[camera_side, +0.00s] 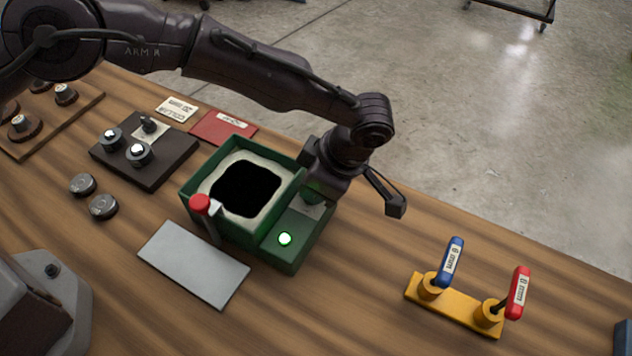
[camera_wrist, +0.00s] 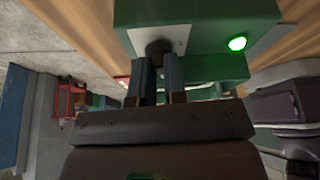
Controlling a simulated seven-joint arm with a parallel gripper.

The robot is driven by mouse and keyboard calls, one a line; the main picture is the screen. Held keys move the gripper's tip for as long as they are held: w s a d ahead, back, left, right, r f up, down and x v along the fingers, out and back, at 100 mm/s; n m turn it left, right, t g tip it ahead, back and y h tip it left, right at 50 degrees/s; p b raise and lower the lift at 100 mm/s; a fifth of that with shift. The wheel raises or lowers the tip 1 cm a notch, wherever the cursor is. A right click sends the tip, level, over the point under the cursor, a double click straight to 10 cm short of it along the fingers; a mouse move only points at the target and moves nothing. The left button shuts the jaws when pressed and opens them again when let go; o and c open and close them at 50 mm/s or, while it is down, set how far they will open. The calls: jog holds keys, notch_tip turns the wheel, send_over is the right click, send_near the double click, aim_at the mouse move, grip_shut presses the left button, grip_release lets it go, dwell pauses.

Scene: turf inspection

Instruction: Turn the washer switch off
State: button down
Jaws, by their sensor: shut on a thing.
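The washer is a green box (camera_side: 192,211) with a pale-rimmed dark opening and a lower green switch housing (camera_side: 288,258) on its right. A round green lamp (camera_side: 285,239) on the housing is lit; it also glows in the wrist view (camera_wrist: 237,43). My gripper (camera_side: 312,201) points down at the far end of the housing, where it hides the switch in the side view. In the wrist view, my gripper's two fingers (camera_wrist: 158,75) are on either side of the dark switch (camera_wrist: 158,48) on a pale plate (camera_wrist: 178,40), shut on it. The switch's position cannot be told.
A red-topped post (camera_side: 200,204) stands at the box's near side, by a grey plate (camera_side: 194,264). A yellow holder (camera_side: 455,306) with blue and red handles is at right. A dark block with knobs (camera_side: 144,165) is at left. Table between housing and holder is clear.

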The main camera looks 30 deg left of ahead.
jog(key=n, duration=0.2)
jog(key=n+g, duration=0.1)
jog(key=n, duration=0.1)
jog(key=shift+w+g+h, duration=0.15)
jog(key=shift+g+h, duration=0.15)
jog(key=n+g, duration=0.1)
jog(key=n, duration=0.3)
jog(key=shift+w+a+r+h, duration=0.1)
jog(key=shift+a+h, duration=0.05)
jog(key=shift+h, duration=0.25)
jog(key=n+g+h, duration=0.1)
jog(key=n, duration=0.3)
jog(key=shift+w+a+n, duration=0.1)
jog(key=shift+n, duration=0.2)
jog(key=shift+a+n+h, duration=0.1)
jog(key=shift+n+h, duration=0.9)
jog(key=shift+n, duration=0.9)
jog(key=c, duration=1.2)
grip_release()
jog(key=shift+o, duration=0.2)
